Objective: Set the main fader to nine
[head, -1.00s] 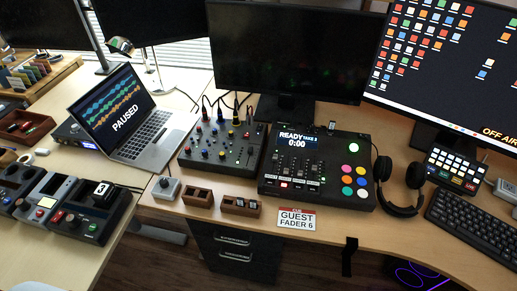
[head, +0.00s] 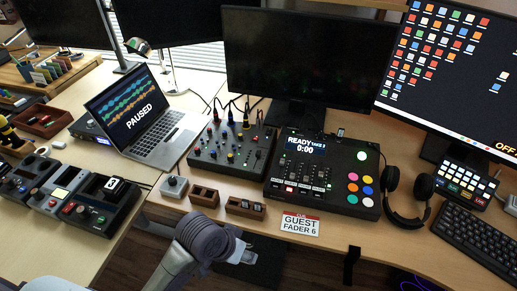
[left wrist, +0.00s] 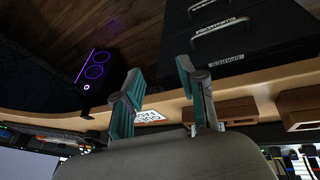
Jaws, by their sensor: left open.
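The black fader console (head: 338,205) stands on the desk with its screen reading "READY TAKE 3" and "0:00". Its several short faders (head: 303,176) sit below the screen; their labels and scale are too small to read, so I cannot tell which is the main one. A grey mixer (head: 205,160) with knobs and sliders stands left of it. My left gripper (head: 243,251) is in front of the desk edge, apart from both devices. In the left wrist view its teal fingers (left wrist: 160,95) are spread and empty. My right gripper is not in view.
A "GUEST FADER 6" card (head: 299,224) lies before the console. Small wooden boxes (head: 245,208) and a knob box (head: 174,187) line the desk's front. A laptop (head: 132,112) is left, headphones (head: 391,181) right. The left wrist view shows a drawer cabinet (left wrist: 237,55) and a computer (left wrist: 97,70).

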